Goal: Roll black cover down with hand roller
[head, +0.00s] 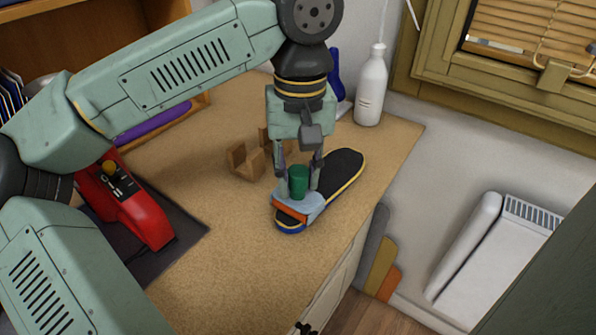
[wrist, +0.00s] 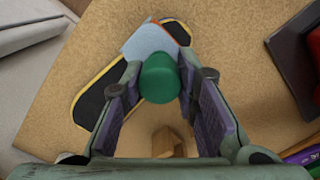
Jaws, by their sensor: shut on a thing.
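The insole with its black cover (head: 343,170) lies on the worktop, with a yellow edge and a blue end; the black cover also shows in the wrist view (wrist: 90,108). My gripper (head: 300,184) is shut on the green handle (head: 298,180) of the hand roller, upright over the insole's near end. The green handle sits between the fingers in the wrist view (wrist: 158,78). Exact contact between roller and cover is hidden.
A wooden holder (head: 246,161) stands left of the insole. A red machine (head: 130,203) on a dark mat (head: 185,232) is further left. A white bottle (head: 371,88) stands at the back. The worktop's right edge (head: 352,245) is close to the insole; the front worktop is clear.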

